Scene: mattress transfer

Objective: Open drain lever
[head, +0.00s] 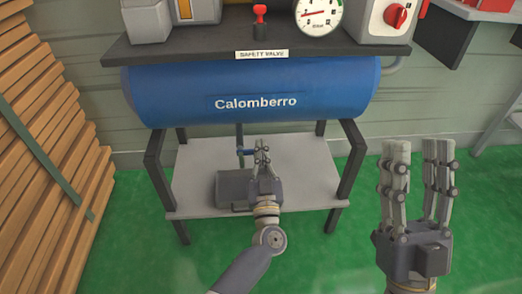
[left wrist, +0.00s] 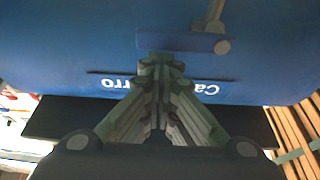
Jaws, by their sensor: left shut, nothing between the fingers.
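A blue tank (head: 255,92) marked "Calomberro" hangs in a dark frame. A thin drain pipe (head: 240,134) comes down under it, with a small blue drain lever (head: 246,152) on it. The lever also shows in the left wrist view (left wrist: 180,42) as a flat bar lying across, its round pivot at one end by the pipe (left wrist: 215,12). My left gripper (head: 262,147) is shut and empty beside the lever; its fingertips (left wrist: 160,64) overlap the bar's edge in the wrist view. I cannot tell whether they touch. My right gripper (head: 416,148) is open and empty, away at the right.
A grey shelf (head: 310,165) lies below the tank, with a dark grey box (head: 234,188) near my left gripper. Dark frame legs (head: 352,160) stand at both sides. Stacked planks (head: 45,130) are at the left. The green floor (head: 130,250) in front is clear.

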